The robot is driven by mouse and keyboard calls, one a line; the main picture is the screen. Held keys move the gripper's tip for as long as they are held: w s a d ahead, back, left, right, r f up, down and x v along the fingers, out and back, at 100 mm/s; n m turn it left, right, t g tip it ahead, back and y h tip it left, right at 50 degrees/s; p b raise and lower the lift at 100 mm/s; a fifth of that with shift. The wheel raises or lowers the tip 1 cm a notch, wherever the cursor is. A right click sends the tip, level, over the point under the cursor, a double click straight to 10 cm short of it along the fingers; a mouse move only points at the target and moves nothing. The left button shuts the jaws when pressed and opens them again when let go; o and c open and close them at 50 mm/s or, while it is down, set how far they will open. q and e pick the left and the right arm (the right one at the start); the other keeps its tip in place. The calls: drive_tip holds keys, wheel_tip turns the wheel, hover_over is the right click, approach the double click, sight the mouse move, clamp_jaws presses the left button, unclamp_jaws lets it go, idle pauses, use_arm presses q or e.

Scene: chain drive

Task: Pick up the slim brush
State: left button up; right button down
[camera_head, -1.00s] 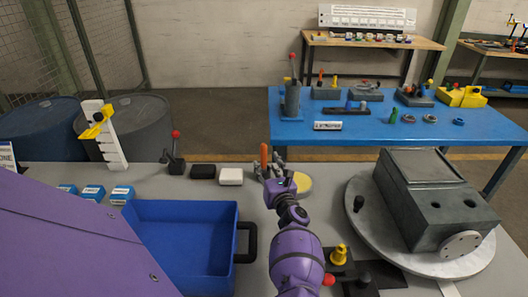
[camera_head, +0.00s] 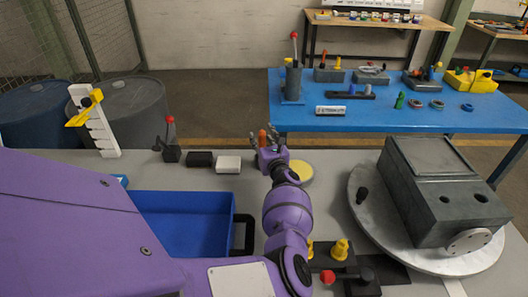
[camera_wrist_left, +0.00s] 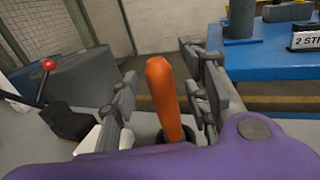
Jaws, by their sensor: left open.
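An upright orange handle (camera_head: 262,138), which I take to be the slim brush, stands on the grey table near its far edge. In the left wrist view the orange handle (camera_wrist_left: 165,97) rises between the two fingers, with its lower end near a dark round part and my wrist hiding what is below. My left gripper (camera_head: 268,148) is open, with a finger on each side of the handle. In the left wrist view the gripper (camera_wrist_left: 160,100) shows a gap on both sides. My right gripper is in neither view.
A white block (camera_head: 228,164), a black block (camera_head: 199,159) and a red-knobbed lever (camera_head: 170,142) stand left of the gripper. A yellow disc (camera_head: 299,172) lies just right. A blue bin (camera_head: 180,195) and a grey housing (camera_head: 440,190) flank the arm.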

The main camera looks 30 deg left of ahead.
use_arm(q)
drive_tip(key=shift+w+r, duration=0.15)
drive_tip(key=shift+r, duration=0.2)
drive_tip(key=shift+a, duration=0.1)
drive_tip(key=c, duration=0.8)
clamp_jaws()
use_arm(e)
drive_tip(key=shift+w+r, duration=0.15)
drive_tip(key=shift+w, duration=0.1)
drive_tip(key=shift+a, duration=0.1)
